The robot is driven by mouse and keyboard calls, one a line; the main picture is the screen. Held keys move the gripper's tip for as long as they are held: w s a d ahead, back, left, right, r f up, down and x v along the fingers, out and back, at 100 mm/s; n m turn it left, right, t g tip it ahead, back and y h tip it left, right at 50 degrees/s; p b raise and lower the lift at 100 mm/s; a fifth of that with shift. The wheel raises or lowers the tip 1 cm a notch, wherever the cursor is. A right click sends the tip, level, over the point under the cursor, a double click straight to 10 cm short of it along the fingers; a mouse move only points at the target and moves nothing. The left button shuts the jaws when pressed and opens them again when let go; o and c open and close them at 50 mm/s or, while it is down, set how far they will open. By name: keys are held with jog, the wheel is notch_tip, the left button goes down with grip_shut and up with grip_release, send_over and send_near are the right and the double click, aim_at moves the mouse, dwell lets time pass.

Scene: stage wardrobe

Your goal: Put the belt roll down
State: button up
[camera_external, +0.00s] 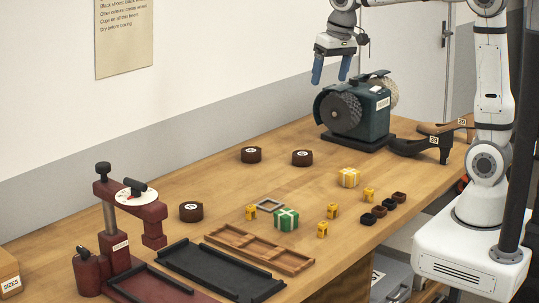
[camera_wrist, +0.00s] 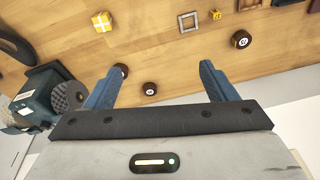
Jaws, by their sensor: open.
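Three dark brown belt rolls with pale round labels lie flat on the wooden bench. One roll (camera_external: 251,156) is near the wall, another (camera_external: 302,159) is to its right, and a third (camera_external: 191,213) is nearer the red press. In the wrist view they show as one roll (camera_wrist: 150,89) between the fingers, one (camera_wrist: 122,69) by the left fingertip and one (camera_wrist: 241,40) to the right. The wrist view shows nothing between the fingertips (camera_wrist: 161,66).
A green grinder (camera_external: 374,122) stands close below my gripper, near the wall. A red press (camera_external: 128,235), a black tray (camera_external: 215,272) and a wooden tray (camera_external: 260,250) are at front left. Yellow (camera_external: 348,178) and green (camera_external: 286,219) boxes stand mid-bench. Bench around the two rear rolls is clear.

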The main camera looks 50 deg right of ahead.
jog(key=s+d+f, duration=0.2)
jog(key=s, duration=0.4)
jog(key=s+d+f+n, duration=0.1)
jog(key=s+d+f, duration=0.1)
jog(key=s, duration=0.5)
jog(key=s+d+f+n+t, duration=0.1)
jog(key=s+d+f, duration=0.1)
jog(key=s, duration=0.5)
jog(key=shift+d+f, duration=0.4)
jog(key=shift+f, duration=0.4)
jog(key=shift+o, duration=0.5)
